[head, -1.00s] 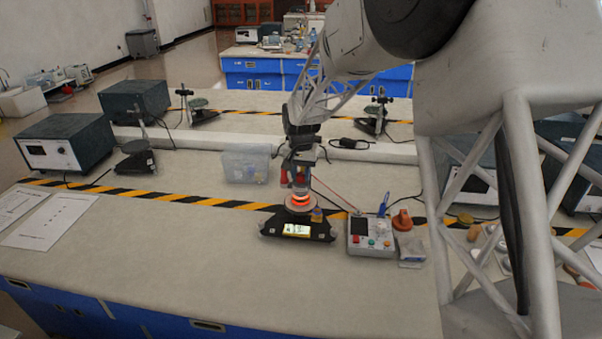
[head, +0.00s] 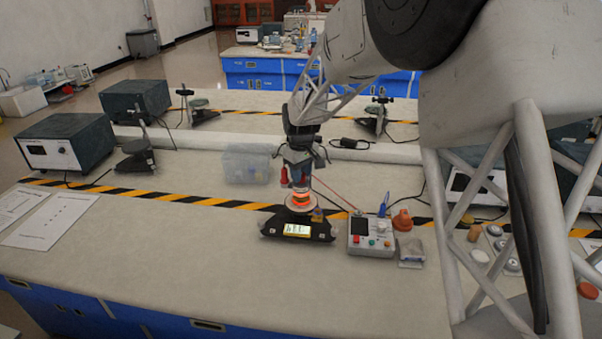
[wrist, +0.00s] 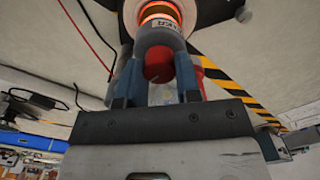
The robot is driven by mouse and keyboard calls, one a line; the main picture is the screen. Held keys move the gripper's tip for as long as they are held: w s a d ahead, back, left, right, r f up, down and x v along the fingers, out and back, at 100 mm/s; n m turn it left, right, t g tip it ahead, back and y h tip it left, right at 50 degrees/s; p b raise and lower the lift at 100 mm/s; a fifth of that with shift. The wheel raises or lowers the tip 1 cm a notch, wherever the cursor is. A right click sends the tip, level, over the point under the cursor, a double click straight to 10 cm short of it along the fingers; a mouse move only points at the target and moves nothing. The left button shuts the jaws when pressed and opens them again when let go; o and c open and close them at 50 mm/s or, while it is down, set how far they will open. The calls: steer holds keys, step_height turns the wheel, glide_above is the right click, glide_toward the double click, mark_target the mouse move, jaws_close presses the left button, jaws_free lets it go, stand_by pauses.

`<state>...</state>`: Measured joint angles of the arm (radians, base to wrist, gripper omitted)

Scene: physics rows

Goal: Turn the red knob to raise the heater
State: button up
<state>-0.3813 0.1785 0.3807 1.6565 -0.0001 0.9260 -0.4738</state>
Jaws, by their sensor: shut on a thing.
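The heater (wrist: 157,32) is a grey cylinder with a label and a glowing orange ring, which also shows in the head view (head: 300,198). It is over a round plate on a dark base (head: 268,229) with a lit yellow display (head: 296,230). The red knob (wrist: 157,66) is on the near side of the heater in the wrist view, between my fingers. My gripper (wrist: 156,78) is shut on the red knob, with blue-grey fingers at either side. In the head view my gripper (head: 298,160) is behind and above the base; the fingertips are hard to make out there.
A control box (head: 371,235) with coloured buttons is right of the base, with an orange object (head: 402,220) beside it. A clear plastic bin (head: 247,164) stands behind to the left. Striped tape (head: 160,197) crosses the bench.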

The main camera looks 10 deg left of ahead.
steer(key=shift+n, duration=0.7)
steer(key=o, duration=0.9)
steer(key=shift+r, duration=0.15)
steer(key=shift+r, duration=3.8)
steer(key=shift+d, duration=0.1)
